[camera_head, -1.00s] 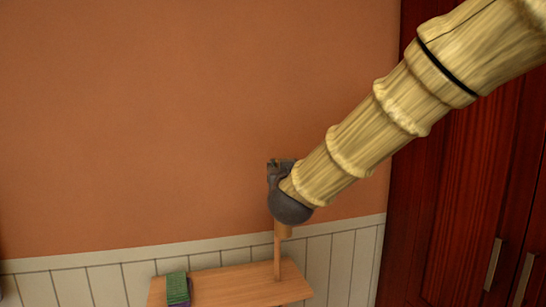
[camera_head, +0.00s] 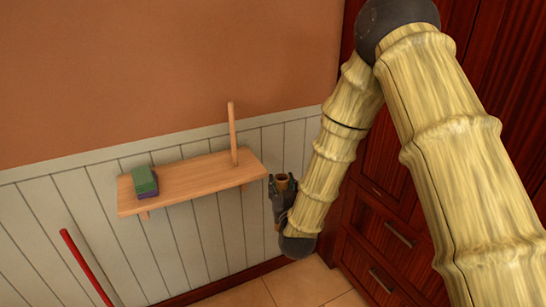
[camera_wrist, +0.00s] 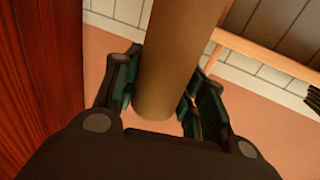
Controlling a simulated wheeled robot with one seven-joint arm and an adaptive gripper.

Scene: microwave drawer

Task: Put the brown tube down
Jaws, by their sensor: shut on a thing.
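My gripper (camera_head: 283,188) is shut on the brown tube (camera_wrist: 170,65). In the wrist view the tube stands out between the two dark fingers, with its round end near the palm. The rest of the tube is hidden in the head view.
The wooden wall shelf (camera_head: 190,186) carries a green and purple block (camera_head: 144,181) at its left. A thin wooden stick (camera_head: 232,135) rises near its right end. A red pole (camera_head: 85,265) is at lower left. The cabinet (camera_head: 375,215) with drawers is close on the right.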

